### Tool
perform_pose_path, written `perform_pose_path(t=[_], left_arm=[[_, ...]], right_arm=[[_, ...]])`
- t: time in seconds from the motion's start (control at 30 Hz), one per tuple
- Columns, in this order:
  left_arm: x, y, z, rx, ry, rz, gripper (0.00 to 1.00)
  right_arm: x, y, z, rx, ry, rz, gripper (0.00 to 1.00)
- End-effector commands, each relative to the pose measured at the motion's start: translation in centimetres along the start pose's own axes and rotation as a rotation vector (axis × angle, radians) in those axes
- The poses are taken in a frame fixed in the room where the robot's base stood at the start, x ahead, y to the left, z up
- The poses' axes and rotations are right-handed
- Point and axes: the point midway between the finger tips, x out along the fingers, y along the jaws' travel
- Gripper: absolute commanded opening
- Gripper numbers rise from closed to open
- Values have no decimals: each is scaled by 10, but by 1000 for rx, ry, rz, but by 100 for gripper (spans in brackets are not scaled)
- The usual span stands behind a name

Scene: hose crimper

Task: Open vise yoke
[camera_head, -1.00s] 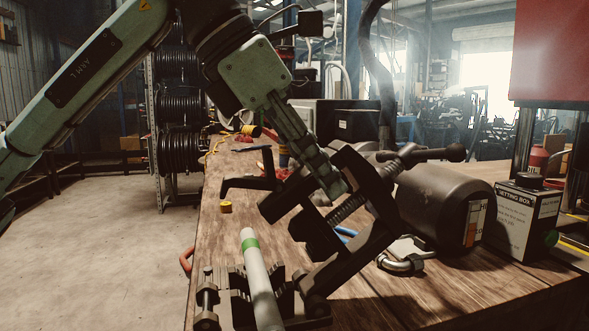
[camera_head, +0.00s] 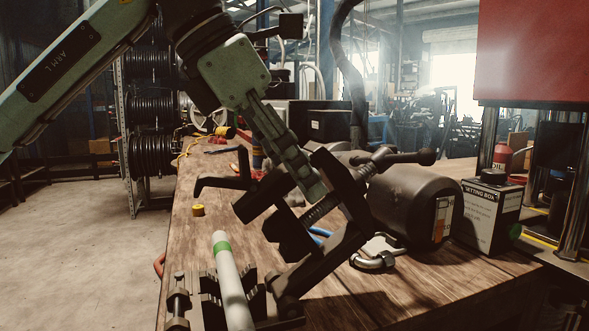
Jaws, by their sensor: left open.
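The vise yoke (camera_head: 340,243) is a dark hinged frame with a threaded screw and a T-handle (camera_head: 405,158). It leans up and to the right from its hinge, tilted away from the vise base (camera_head: 207,297). A pale pipe with a green band (camera_head: 228,275) lies in the base, clear of the tilted yoke. My left gripper (camera_head: 313,188) reaches down from the upper left and overlaps the top of the yoke. It is open; its fingertips are partly hidden among dark parts, and I cannot tell whether they touch the yoke. My right gripper is not in view.
A dark cylinder (camera_head: 408,203) and a labelled box (camera_head: 490,213) stand right of the yoke on the wooden bench (camera_head: 400,290). A metal shackle (camera_head: 374,260) lies close behind the yoke. A yellow roll (camera_head: 198,210) sits near the bench's left edge.

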Motion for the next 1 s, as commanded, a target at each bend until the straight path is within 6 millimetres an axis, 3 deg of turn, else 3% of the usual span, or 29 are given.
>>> perform_pose_path(t=[0.27,0.7,1.0], left_arm=[[-15,0,0,0,-1,3,52],[-102,0,0,-1,-2,1,52],[-120,0,0,1,1,-1,52]], right_arm=[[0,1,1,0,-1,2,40],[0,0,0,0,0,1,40],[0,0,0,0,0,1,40]])
